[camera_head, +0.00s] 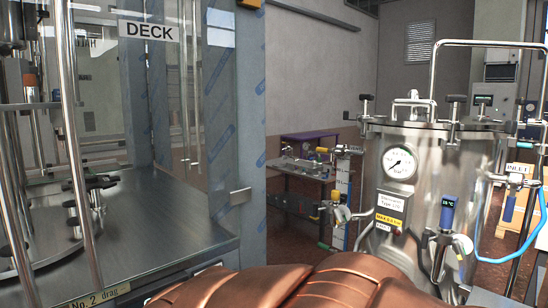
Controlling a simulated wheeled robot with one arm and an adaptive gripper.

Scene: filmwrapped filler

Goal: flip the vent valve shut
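A steel pressure vessel (385,160) with a round dial gauge (399,163) stands at the right. Which fitting is the vent valve I cannot tell; no label that I can read names it. A blue-handled fitting (448,212) with a small display is on the vessel's front. A blue lever (509,208) sits by the INLET label (519,168) at the right edge. Small valve fittings (341,212) are left of the vessel. Black-topped clamps or knobs (456,105) line its lid. My gripper is not in view.
Large copper-coloured rounded shapes, likely my arm, fill the bottom centre and hide the vessel's lower part. A glazed steel cabinet labelled DECK (148,31) stands at left. A purple-topped bench (308,140) is behind. A blue hose (505,257) loops at right.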

